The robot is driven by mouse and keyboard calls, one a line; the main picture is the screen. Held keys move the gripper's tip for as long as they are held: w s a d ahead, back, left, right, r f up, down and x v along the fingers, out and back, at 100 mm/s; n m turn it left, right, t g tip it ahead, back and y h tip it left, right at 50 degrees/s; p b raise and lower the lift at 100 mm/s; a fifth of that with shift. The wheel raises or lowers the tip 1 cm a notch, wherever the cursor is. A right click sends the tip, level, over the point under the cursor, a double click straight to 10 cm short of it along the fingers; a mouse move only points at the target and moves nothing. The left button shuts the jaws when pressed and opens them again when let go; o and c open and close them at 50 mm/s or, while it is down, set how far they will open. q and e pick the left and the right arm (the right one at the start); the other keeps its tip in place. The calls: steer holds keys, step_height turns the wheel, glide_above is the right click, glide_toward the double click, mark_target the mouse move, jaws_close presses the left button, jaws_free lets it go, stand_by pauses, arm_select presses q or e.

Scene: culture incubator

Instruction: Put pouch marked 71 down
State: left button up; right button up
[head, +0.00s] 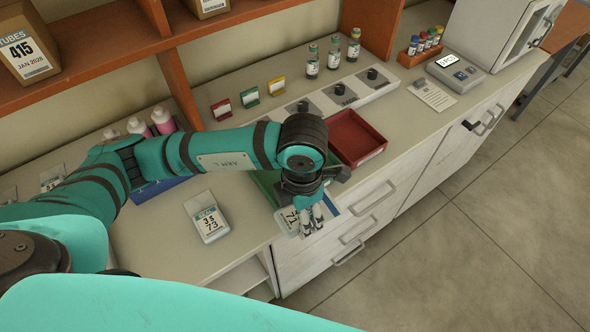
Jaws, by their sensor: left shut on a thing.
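My left gripper (312,218) is shut on the pouch marked 71 (290,221), near the counter's front edge. The pouch is white with a printed label, and the fingers cover part of it. A green tray (265,184) shows just behind and left of the gripper, partly hidden by my arm. I cannot tell whether the pouch touches the tray or the counter. Another pouch, marked 73 (207,220), lies on the counter to the left. My right gripper is not in view.
A red tray (372,154) sits right of the gripper, and a blue tray (148,193) is partly behind my arm. Several bottles (333,54), coloured cards (249,97) and a vial rack (410,58) stand farther back. Bare counter (165,240) surrounds pouch 73.

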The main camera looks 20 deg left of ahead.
arm_select(q)
steer(key=n, duration=0.1)
steer(key=d+n, duration=0.1)
steer(key=n, duration=0.1)
steer(key=shift+s+d+f+n, duration=0.25)
steer(key=shift+f+n, duration=0.05)
steer(key=shift+d+f+n, duration=0.1)
steer(key=shift+d+n, duration=0.1)
steer(key=shift+n, duration=0.6)
steer(key=w+a+p, duration=0.1)
steer(key=w+a, duration=0.1)
steer(key=w, duration=0.2)
steer(key=w+a+f+p, duration=0.1)
steer(key=w+a+p, duration=0.1)
steer(key=w+a, duration=0.1)
steer(key=w+a+p, duration=0.2)
steer(key=w+a, duration=0.1)
steer(key=w, duration=0.3)
steer(key=shift+w+a+f, duration=0.1)
steer(key=shift+f, duration=0.1)
steer(key=shift+w+a+f, duration=0.1)
steer(key=shift+w+f, duration=0.05)
step_height(320, 180, down, 3)
steer(key=shift+r+p, duration=0.1)
steer(key=shift+p, duration=0.9)
steer(key=shift+f, duration=0.3)
steer(key=shift+f, duration=0.1)
